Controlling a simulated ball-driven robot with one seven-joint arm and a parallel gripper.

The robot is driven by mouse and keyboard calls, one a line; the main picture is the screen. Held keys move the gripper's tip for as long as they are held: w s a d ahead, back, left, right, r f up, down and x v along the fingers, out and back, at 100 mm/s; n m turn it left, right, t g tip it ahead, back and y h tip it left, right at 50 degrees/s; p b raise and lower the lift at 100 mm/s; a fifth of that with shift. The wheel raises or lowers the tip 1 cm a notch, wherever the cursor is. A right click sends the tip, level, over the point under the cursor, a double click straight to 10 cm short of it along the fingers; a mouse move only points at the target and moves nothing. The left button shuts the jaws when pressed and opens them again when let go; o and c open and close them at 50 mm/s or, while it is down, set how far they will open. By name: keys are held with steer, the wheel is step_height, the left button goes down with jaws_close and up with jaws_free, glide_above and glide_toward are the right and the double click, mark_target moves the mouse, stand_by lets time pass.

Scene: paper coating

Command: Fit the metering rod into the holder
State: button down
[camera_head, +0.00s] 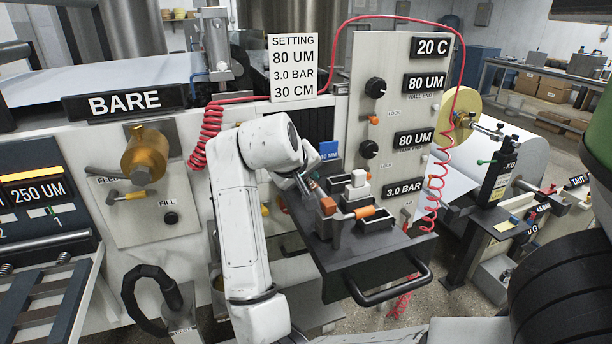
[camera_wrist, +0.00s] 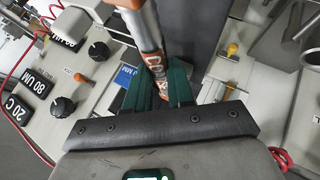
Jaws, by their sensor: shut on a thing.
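My gripper (camera_wrist: 155,88) has dark green fingers and is shut on a slim silver rod with an orange, marked section (camera_wrist: 156,62), which looks like the metering rod. The rod runs up and away from the fingers to the top edge of the wrist view. In the head view, my gripper (camera_head: 310,184) is above the left side of a dark pull-out tray (camera_head: 352,272), and the rod is too small to make out clearly there. I cannot tell which part is the holder.
The tray carries small black bins, a white block (camera_head: 358,178) and orange pieces (camera_head: 364,212). Behind it stands a panel (camera_head: 405,75) with knobs and displays. A coiled red hose (camera_head: 437,185) hangs at its right. A sign (camera_head: 293,67) reads 80 UM, 3.0 BAR, 30 CM.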

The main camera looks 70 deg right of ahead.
steer(key=shift+f+b, duration=0.5)
steer(key=shift+f, duration=0.75)
steer(key=c, duration=0.9)
jaws_free()
steer(key=shift+a, duration=0.1)
steer(key=v, duration=1)
steer(key=shift+a+r, duration=0.2)
